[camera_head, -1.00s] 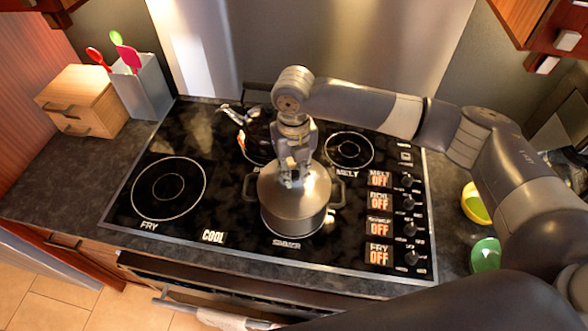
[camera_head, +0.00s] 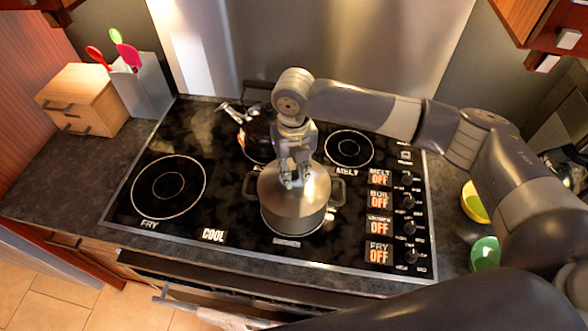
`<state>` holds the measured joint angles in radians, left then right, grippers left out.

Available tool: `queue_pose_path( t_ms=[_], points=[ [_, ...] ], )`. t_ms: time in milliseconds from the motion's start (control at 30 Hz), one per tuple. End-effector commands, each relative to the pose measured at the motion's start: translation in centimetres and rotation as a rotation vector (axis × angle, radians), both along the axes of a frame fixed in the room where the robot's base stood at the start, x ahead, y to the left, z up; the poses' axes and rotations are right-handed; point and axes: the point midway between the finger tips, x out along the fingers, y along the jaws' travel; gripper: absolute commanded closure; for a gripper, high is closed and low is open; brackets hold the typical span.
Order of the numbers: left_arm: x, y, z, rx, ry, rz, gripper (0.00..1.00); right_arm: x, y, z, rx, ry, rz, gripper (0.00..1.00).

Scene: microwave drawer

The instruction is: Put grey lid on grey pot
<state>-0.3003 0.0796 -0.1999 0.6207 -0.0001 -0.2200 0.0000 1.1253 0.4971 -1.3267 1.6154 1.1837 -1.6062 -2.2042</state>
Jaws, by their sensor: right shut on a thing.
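The grey pot (camera_head: 290,223) stands on the front middle burner of the black cooktop, with a handle on each side. The grey lid (camera_head: 292,200) lies over the pot's top, level with the rim as far as I can see. My right gripper (camera_head: 292,180) points straight down above the lid's centre and is shut on its knob, which the fingers mostly hide. Whether a thin gap is left between lid and rim I cannot tell. My left gripper is not in view.
A kettle (camera_head: 256,139) stands behind the pot, partly hidden by my right gripper. The cooktop's left burner (camera_head: 168,187) is empty. Yellow (camera_head: 474,203) and green (camera_head: 486,254) bowls sit at right, and a utensil holder (camera_head: 143,88) and wooden box (camera_head: 84,99) at left.

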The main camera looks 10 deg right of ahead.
Motion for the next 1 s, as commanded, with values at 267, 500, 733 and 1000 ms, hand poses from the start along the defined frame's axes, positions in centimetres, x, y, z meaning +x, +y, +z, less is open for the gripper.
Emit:
queue_pose_path(
  t_ms=[267, 500, 733, 1000],
  points=[
    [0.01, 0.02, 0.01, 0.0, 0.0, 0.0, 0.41, 0.04, 0.02, -0.04, 0.001, -0.001, 0.0, 1.0],
    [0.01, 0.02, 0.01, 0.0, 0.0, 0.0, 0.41, 0.04, 0.02, -0.03, 0.0, -0.002, 0.0, 0.55],
    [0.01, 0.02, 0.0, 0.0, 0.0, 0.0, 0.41, 0.03, 0.01, -0.06, 0.0, -0.001, 0.0, 0.55],
    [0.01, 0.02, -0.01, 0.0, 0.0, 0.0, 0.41, 0.0, -0.01, -0.1, 0.0, 0.0, 0.0, 0.35]
  ],
)
